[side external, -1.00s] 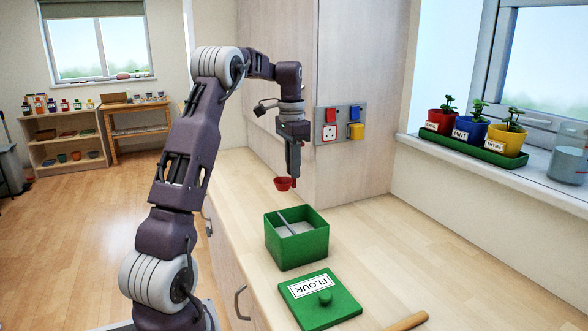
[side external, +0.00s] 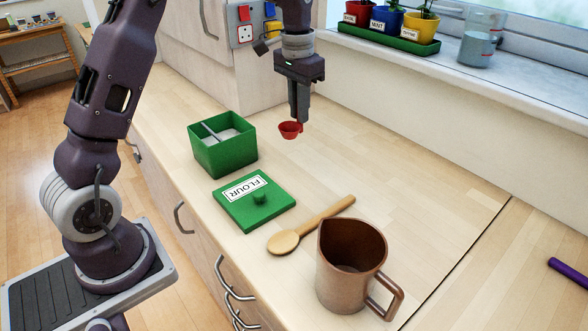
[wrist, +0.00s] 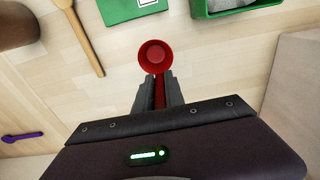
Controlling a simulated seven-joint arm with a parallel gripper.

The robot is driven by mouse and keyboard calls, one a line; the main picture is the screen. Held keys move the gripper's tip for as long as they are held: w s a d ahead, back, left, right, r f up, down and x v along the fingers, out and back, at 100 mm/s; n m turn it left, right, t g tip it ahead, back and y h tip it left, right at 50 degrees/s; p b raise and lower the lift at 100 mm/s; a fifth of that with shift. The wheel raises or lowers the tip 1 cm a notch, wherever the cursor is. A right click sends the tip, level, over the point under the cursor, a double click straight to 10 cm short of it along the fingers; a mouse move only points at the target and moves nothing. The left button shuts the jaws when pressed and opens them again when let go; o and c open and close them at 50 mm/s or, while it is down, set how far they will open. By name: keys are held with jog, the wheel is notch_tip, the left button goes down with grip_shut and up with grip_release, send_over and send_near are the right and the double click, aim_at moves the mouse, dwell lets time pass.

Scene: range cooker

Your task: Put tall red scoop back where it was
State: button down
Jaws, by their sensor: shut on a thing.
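My gripper (side external: 299,119) is shut on the red scoop (side external: 290,130) and holds it above the counter, to the right of the green flour box in the side view. In the wrist view the scoop's round red cup (wrist: 156,57) sticks out beyond my gripper (wrist: 158,88), with its handle between the fingers. The cup looks empty from above. The open green box (side external: 222,145) holds white flour and a thin grey bar across its top. Its green lid (side external: 242,212), labelled FLOUR, lies on the counter in front of it.
A wall panel (side external: 232,34) carries red, blue, white and yellow pieces. Potted herbs (side external: 388,20) and a glass jug (side external: 480,46) are on the sill.

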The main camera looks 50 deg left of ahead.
jog(key=f, duration=0.6)
jog(key=d+f, duration=0.1)
jog(key=f, duration=0.3)
jog(key=shift+f, duration=0.1)
jog(key=shift+f, duration=0.15)
jog(key=c, duration=1.4)
grip_release()
jog(key=shift+w, duration=0.1)
